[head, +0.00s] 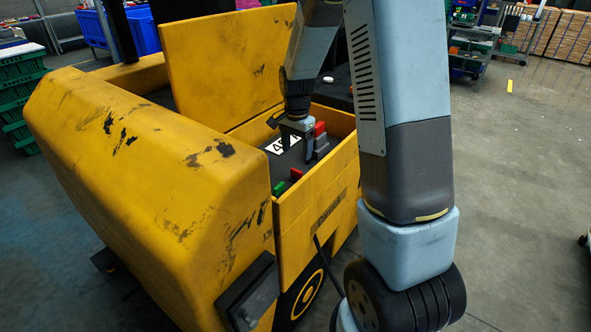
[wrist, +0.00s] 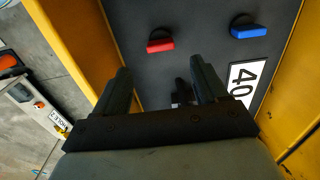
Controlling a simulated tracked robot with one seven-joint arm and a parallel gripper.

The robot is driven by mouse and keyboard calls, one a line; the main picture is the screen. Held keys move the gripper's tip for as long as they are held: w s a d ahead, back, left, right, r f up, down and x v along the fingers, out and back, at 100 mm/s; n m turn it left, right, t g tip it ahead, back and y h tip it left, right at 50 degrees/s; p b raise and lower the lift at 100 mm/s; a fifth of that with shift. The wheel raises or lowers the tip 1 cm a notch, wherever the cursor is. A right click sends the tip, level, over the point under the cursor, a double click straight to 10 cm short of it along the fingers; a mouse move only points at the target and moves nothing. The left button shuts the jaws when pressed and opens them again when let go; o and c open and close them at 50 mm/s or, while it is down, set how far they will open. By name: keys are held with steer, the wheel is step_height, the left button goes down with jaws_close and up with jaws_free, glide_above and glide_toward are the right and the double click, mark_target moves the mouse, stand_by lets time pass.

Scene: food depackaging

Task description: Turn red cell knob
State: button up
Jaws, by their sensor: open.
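A red knob (wrist: 160,43) with a dark round base shows in the wrist view on a dark panel, ahead of my fingertips and between their lines. My gripper (wrist: 160,66) is open, its two dark fingers apart, with nothing held between them. A small dark part (wrist: 182,92) lies between the fingers, too dark to make out. In the head view my gripper (head: 297,146) reaches down into the open yellow compartment. A small red piece (head: 296,173) sits in the compartment nearer the camera, apart from the gripper. I cannot tell whether any finger touches the panel.
A blue knob (wrist: 250,28) sits right of the red one, near a white number label (wrist: 244,82). Yellow walls (wrist: 78,35) flank the panel.

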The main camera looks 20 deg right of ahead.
mark_target(296, 175)
step_height(296, 175, down, 8)
steer(key=shift+f, duration=0.15)
stand_by(0.4)
